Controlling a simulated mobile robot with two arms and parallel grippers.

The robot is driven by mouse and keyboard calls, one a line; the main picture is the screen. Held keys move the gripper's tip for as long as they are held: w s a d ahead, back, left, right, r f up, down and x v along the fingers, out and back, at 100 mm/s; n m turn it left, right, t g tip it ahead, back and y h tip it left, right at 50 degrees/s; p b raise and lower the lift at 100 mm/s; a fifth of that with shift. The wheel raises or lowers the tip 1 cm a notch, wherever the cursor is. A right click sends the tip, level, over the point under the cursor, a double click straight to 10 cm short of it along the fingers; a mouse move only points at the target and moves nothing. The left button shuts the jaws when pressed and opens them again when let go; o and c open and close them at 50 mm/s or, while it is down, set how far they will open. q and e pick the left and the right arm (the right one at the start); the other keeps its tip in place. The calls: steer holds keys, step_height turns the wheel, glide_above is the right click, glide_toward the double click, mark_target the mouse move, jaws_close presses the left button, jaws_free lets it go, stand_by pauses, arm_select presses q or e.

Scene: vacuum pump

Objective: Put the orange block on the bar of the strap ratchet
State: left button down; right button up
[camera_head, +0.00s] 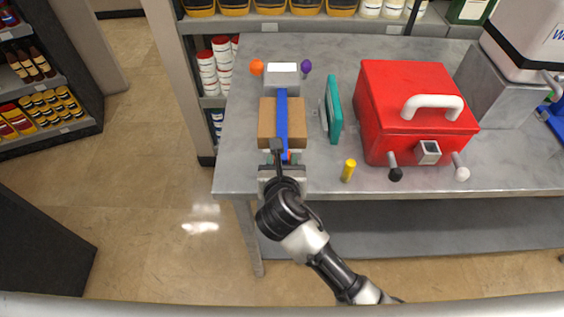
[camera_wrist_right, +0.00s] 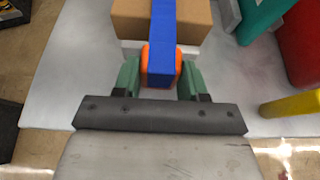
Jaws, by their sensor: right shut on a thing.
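The orange block (camera_wrist_right: 146,66) is between the green fingers of my right gripper (camera_wrist_right: 160,78), which is shut on it. In the right wrist view the blue strap (camera_wrist_right: 179,18) crosses in front of the block, and orange shows at its edges. In the head view my right gripper (camera_head: 285,160) is at the front end of the blue strap (camera_head: 282,115), near the table's front edge. The strap runs over a brown box (camera_head: 267,113) to a grey block with a white top (camera_head: 283,70). I cannot make out the ratchet's bar. My left gripper is not in view.
A teal panel (camera_head: 333,108) stands right of the brown box. A yellow peg (camera_head: 348,171) is near the front edge, by a red box with a white handle (camera_head: 410,85). The grey table (camera_head: 240,140) is clear at left.

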steer(key=o, duration=0.9)
steer(key=shift+o, duration=0.2)
steer(key=shift+s+r, duration=0.15)
steer(key=shift+s, duration=0.05)
steer(key=v, duration=1.1)
steer(key=shift+s, duration=0.3)
steer(key=shift+r, duration=0.1)
